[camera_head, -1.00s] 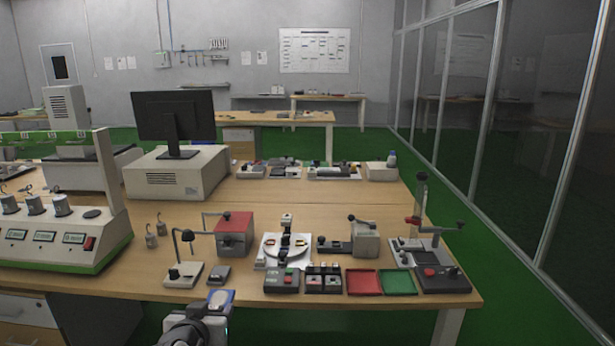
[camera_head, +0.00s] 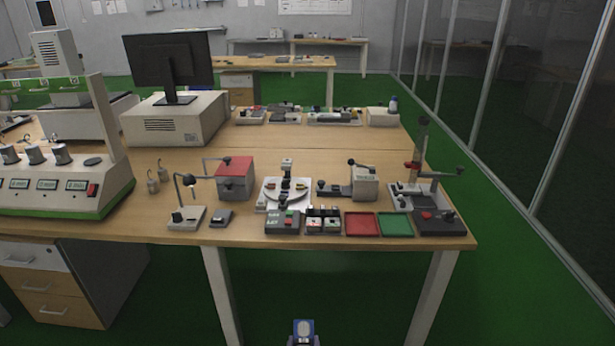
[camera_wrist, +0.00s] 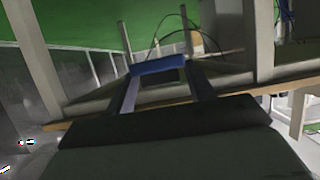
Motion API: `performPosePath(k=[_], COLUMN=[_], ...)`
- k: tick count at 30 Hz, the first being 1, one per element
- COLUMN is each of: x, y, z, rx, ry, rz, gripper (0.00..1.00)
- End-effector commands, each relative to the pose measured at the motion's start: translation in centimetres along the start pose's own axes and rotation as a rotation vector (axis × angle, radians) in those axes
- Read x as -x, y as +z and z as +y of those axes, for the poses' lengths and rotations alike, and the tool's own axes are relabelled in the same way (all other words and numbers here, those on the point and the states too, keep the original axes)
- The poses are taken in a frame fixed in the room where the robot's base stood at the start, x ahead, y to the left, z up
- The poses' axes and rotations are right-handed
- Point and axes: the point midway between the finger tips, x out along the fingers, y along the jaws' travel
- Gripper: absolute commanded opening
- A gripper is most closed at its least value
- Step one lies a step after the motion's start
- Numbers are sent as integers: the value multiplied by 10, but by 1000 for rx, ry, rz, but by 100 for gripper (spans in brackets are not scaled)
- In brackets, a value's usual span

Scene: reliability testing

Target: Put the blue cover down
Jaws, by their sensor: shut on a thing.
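In the wrist view the blue cover (camera_wrist: 158,65) spans the tips of the two fingers of my gripper (camera_wrist: 160,82). The gripper is shut on it. Most of the arm is out of the head view.
The wooden table (camera_head: 330,172) bears a red tray (camera_head: 361,223), a green tray (camera_head: 396,224), a rotary plate device (camera_head: 286,193), a red-topped box (camera_head: 235,178) and a monitor (camera_head: 168,62). Bare wood shows at the middle and along the front left edge.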

Motion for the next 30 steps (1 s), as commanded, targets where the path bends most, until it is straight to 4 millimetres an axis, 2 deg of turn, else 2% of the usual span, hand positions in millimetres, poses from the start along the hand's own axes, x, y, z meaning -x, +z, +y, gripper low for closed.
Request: performPosePath(k=[6, 12, 18, 23, 30], x=[2, 2, 3, 3, 3], y=[12, 13, 11, 13, 14], z=[24, 57, 77, 67, 33], rx=[-1, -1, -1, -2, -3], ry=[5, 4, 4, 4, 5], rz=[0, -2, 5, 2, -1], gripper=[31, 31, 31, 31, 31])
